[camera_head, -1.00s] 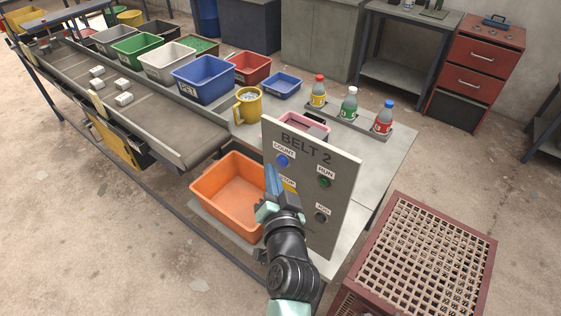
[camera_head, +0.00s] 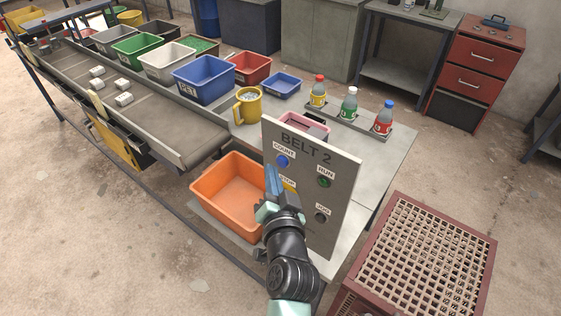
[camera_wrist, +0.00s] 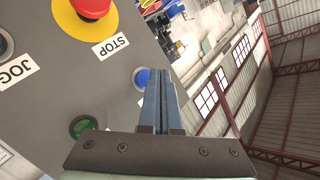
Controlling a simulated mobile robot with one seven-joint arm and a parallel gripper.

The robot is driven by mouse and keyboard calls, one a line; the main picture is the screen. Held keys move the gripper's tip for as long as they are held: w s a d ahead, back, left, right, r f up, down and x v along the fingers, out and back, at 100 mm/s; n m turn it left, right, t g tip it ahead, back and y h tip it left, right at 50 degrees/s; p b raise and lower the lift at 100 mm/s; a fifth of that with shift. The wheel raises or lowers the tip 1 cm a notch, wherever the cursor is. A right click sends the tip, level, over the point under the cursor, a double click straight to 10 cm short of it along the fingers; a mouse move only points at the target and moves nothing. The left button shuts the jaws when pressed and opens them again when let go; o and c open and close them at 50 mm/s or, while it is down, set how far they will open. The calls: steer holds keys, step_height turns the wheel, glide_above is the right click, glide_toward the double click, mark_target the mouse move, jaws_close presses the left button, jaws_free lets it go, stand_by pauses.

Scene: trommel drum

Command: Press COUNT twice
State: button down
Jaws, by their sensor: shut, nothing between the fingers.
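The grey BELT 2 panel (camera_head: 337,190) stands upright on the table. Its blue COUNT button (camera_head: 282,160) is at the upper left, under the COUNT label. The button also shows in the wrist view (camera_wrist: 142,78), partly hidden behind my fingers. My gripper (camera_head: 271,173) is shut and empty, its blue fingertips just below and left of the COUNT button in the head view. In the wrist view my fingers (camera_wrist: 161,80) lie beside the button; I cannot tell whether they touch it. The button's pressed depth is not clear.
On the panel are the green RUN button (camera_head: 324,182), the dark JOG button (camera_head: 320,217) and the red STOP button (camera_wrist: 92,8) on yellow, mostly hidden in the head view. An orange bin (camera_head: 226,205) stands left of my gripper. A yellow mug (camera_head: 249,106) stands behind.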

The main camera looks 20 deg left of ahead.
stand_by(0.4)
steer(key=shift+w+d+b, duration=0.15)
steer(key=shift+w+b, duration=0.2)
steer(key=shift+w, duration=0.05)
steer(key=shift+w+d+b, duration=0.15)
steer(key=shift+w+b, duration=0.2)
steer(key=shift+w, duration=0.05)
stand_by(0.5)
steer(key=shift+s, duration=0.15)
stand_by(0.3)
steer(key=shift+s+a+p, duration=0.3)
steer(key=shift+s+p, duration=0.2)
steer(key=shift+s, duration=0.2)
steer(key=shift+s+a+p, duration=0.3)
steer(key=shift+s+p, duration=0.15)
steer(key=shift+s, duration=0.35)
steer(key=shift+s+a+p, duration=0.25)
steer(key=shift+s+p, duration=0.2)
steer(key=shift+s, duration=0.3)
steer(key=shift+s+a+p, duration=0.3)
steer(key=shift+s+p, duration=0.15)
steer(key=shift+s, duration=0.35)
